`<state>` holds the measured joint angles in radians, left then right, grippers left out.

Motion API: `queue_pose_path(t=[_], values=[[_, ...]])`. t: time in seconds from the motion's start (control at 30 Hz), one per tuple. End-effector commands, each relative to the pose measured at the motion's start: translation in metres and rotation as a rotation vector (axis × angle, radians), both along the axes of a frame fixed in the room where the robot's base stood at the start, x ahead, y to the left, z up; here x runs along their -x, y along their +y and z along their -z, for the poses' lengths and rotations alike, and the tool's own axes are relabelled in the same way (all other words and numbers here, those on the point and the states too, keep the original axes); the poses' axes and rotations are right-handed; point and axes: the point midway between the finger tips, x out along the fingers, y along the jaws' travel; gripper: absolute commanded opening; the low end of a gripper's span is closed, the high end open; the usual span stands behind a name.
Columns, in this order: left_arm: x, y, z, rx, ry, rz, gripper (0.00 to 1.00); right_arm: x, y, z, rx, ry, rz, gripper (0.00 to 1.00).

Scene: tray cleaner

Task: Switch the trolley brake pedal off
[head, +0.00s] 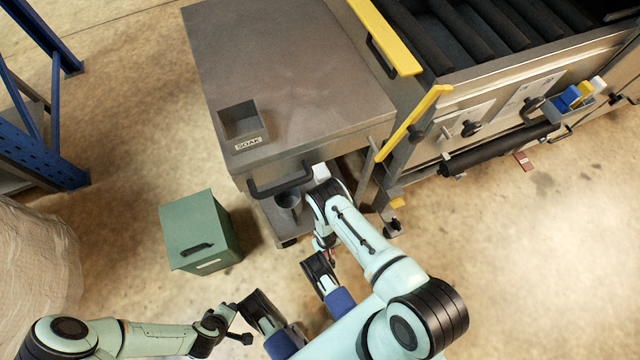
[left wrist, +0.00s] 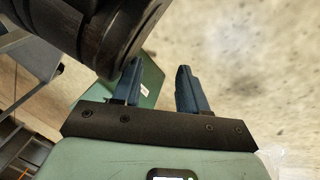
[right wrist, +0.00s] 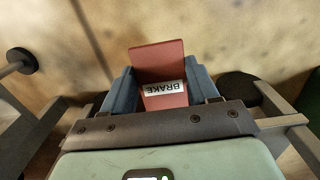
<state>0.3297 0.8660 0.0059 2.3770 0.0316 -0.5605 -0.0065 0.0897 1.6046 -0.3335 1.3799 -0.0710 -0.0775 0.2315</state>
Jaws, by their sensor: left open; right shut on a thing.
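The red brake pedal (right wrist: 158,62), with a white BRAKE label, stands between the blue fingers of my right gripper (right wrist: 162,80) in the right wrist view. My right gripper is shut on it. In the head view my right arm reaches down beside the metal soak trolley (head: 300,80), and its own links mostly hide the pedal and that gripper. My left gripper (left wrist: 157,85) is open and empty, with its fingers apart and a green box beyond them in the left wrist view.
The green box (head: 190,230) stands on the floor left of the trolley. A metal machine with rollers and yellow guards (head: 400,40) stands at the right. A second red pedal (head: 523,160) sits low under it. Blue racking (head: 50,150) stands at the left. Floor at the lower right is clear.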

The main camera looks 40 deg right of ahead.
Motion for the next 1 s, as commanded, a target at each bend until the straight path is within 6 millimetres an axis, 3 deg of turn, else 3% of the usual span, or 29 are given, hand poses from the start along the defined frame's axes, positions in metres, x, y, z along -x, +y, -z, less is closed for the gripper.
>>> queue_pose_path(t=[0.3,0.77,0.8,0.87,1.0], values=[[0.025,0.003,0.021,0.004,0.082,-0.005,0.43,0.003,-0.001,-0.007,-0.025,0.098,0.002,0.04],[0.028,0.004,0.022,0.006,0.092,-0.006,0.43,0.003,0.000,-0.010,-0.028,0.113,0.000,0.04],[0.028,0.004,0.022,0.006,0.092,-0.006,0.43,0.003,0.000,-0.010,-0.028,0.113,0.000,0.69],[0.028,0.004,0.022,0.006,0.092,-0.006,0.43,0.003,0.000,-0.010,-0.028,0.112,0.000,0.85],[0.028,0.003,0.022,0.006,0.092,-0.006,0.43,0.003,0.000,-0.009,-0.028,0.111,0.000,0.85]])
